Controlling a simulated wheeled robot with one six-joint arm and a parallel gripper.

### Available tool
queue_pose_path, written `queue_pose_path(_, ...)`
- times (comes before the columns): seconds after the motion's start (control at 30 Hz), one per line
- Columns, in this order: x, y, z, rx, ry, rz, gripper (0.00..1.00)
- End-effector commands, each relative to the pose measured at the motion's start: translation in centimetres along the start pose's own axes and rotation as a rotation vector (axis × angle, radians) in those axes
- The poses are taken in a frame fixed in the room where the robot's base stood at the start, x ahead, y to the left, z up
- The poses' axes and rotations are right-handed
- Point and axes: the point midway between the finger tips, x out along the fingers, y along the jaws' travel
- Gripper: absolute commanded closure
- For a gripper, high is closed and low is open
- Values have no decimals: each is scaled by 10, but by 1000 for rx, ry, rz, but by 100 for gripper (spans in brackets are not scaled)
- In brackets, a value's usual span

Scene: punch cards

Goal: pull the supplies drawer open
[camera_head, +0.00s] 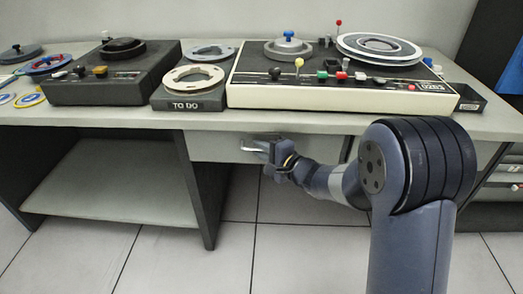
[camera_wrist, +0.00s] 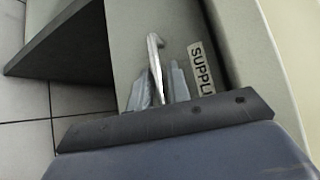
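The supplies drawer (camera_head: 215,147) is a light grey front under the desk top, and it looks closed in the head view. Its metal bar handle (camera_wrist: 155,58) stands out from the front in the wrist view, beside a label (camera_wrist: 202,68) reading "SUPPL", its end cut off. My gripper (camera_head: 268,149) is at the handle, whose left part (camera_head: 250,146) shows in the head view. In the wrist view my two grey fingers (camera_wrist: 160,88) lie one on each side of the handle bar, very close to it. Whether they press on it cannot be told.
The desk top (camera_head: 120,113) above carries a dark device (camera_head: 110,88), a "TO DO" tray (camera_head: 188,103) and a cream-edged console (camera_head: 340,98). A dark side panel (camera_head: 206,200) stands left below the drawer. Open floor (camera_head: 285,235) lies in front.

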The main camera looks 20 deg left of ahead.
Motion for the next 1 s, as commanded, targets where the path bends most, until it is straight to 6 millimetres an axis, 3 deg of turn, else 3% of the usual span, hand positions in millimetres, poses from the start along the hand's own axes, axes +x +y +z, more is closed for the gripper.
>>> queue_pose_path(0.27,0,0,0,0,0,0,100)
queue_pose_path(0.77,-1,0,1,0,0,0,100)
queue_pose_path(1.0,-15,3,15,2,0,2,100)
